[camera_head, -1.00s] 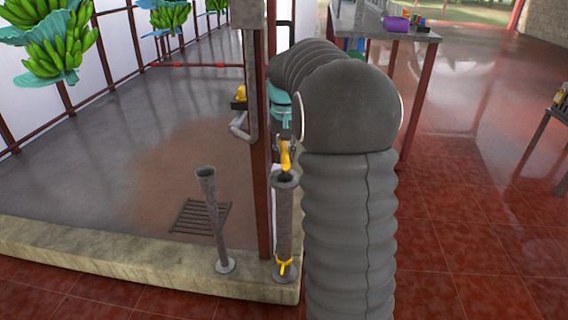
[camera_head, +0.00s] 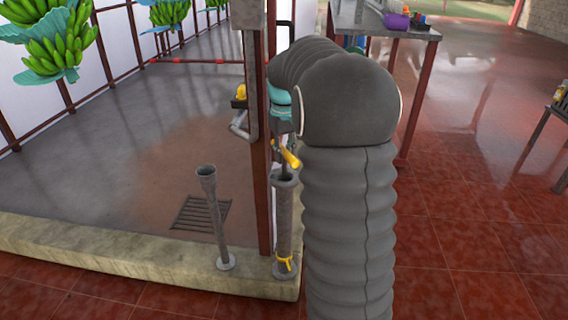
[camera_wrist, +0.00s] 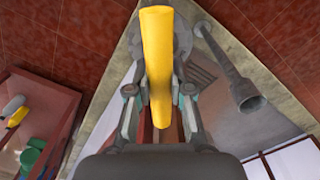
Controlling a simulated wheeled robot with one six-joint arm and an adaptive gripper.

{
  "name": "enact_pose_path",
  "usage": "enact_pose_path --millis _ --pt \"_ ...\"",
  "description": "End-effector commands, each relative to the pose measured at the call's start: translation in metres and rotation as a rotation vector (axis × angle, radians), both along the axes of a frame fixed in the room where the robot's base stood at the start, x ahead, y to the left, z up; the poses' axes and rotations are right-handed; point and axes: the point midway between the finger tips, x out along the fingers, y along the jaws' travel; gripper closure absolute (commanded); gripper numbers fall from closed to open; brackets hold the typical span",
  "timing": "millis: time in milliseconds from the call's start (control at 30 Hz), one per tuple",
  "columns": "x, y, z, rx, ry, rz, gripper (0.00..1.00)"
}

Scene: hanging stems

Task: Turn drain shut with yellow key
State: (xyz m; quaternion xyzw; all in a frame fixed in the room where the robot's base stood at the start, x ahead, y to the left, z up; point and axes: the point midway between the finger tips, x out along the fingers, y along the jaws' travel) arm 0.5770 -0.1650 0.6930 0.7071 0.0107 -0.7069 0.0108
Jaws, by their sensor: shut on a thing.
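The yellow key (camera_head: 289,157) shows its bright handle at the top of a grey upright pipe (camera_head: 284,215) beside the red post. In the head view the handle slants down to the right. My gripper (camera_wrist: 160,97) is shut on the yellow key (camera_wrist: 157,40), whose handle runs up and down between the fingers in the wrist view. In the head view my arm hides most of the gripper. The key's lower part is hidden inside the pipe. A yellow collar (camera_head: 285,263) sits at the pipe's foot. A dark drain grate (camera_head: 202,213) lies in the floor to the left.
A second grey pipe (camera_head: 213,215) with a flared top stands left of the keyed pipe. A red post (camera_head: 261,190) rises close beside it. A pale curb (camera_head: 110,257) edges the grey floor. A table (camera_head: 350,22) with coloured items stands behind.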

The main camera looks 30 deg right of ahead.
Motion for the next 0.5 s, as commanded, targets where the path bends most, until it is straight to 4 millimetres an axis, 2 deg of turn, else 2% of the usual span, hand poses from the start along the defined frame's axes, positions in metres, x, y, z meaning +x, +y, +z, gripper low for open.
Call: enact_pose_path --millis 167,500 --pt "-0.0002 0.0 -0.0004 0.0 0.001 0.024 1.0" --pt "-0.0002 0.0 -0.0004 0.0 0.001 0.36 1.0"
